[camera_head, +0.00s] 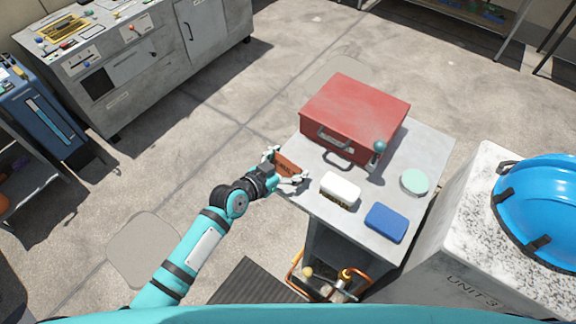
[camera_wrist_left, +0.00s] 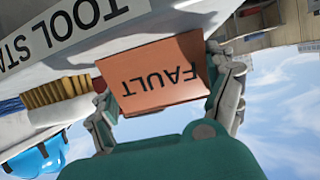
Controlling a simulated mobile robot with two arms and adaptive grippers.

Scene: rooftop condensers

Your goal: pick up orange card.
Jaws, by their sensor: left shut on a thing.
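The orange card (camera_head: 288,166) is at the left edge of the grey table (camera_head: 320,207) in the head view. In the left wrist view the card (camera_wrist_left: 160,77) carries the word FAULT, seen upside down. My left gripper (camera_head: 285,168) is shut on the card, with a finger at each side of it; the fingers also show in the left wrist view (camera_wrist_left: 168,95). I cannot tell whether the card still touches the table. My right gripper is not in view.
A red toolbox (camera_head: 355,110) stands behind the card. A white-topped brush (camera_head: 340,188), a blue box (camera_head: 385,222), a pale green disc (camera_head: 414,182) and a teal-knobbed object (camera_head: 379,147) are on the table. A blue hard hat (camera_head: 545,200) sits on the unit at right.

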